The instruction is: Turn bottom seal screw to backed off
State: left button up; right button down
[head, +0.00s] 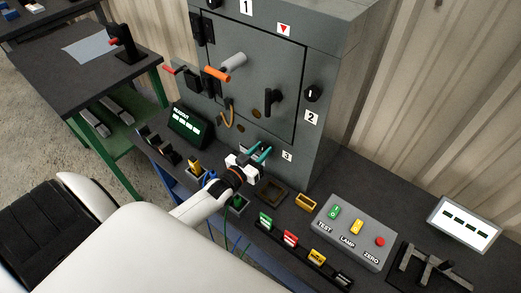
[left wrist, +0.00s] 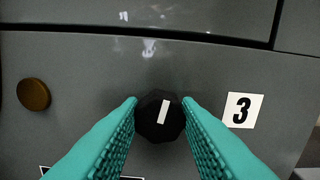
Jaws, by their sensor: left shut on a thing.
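The bottom seal screw is a black faceted knob (left wrist: 158,122) with a white mark, on the grey enclosure front beside the label 3 (left wrist: 242,110). The mark stands close to upright, tilted slightly, in the left wrist view. My left gripper (left wrist: 160,108) has its teal fingers on both sides of the knob, shut on it. In the head view my left gripper (head: 259,153) reaches the lower part of the enclosure (head: 255,80), left of the label 3 (head: 287,156), and the knob is hidden there. My right gripper is not in view.
A control box (head: 352,232) with green, yellow and red buttons stands on the dark bench, right of my arm. A readout display (head: 188,122) stands left. A brass plug (left wrist: 33,94) is left of the knob.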

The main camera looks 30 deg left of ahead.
pick_arm(q)
jog(key=shift+n, duration=0.6)
jog(key=o, duration=1)
jog(key=s, duration=0.8)
jog(key=s+a+b, duration=0.1)
jog(key=s, duration=0.3)
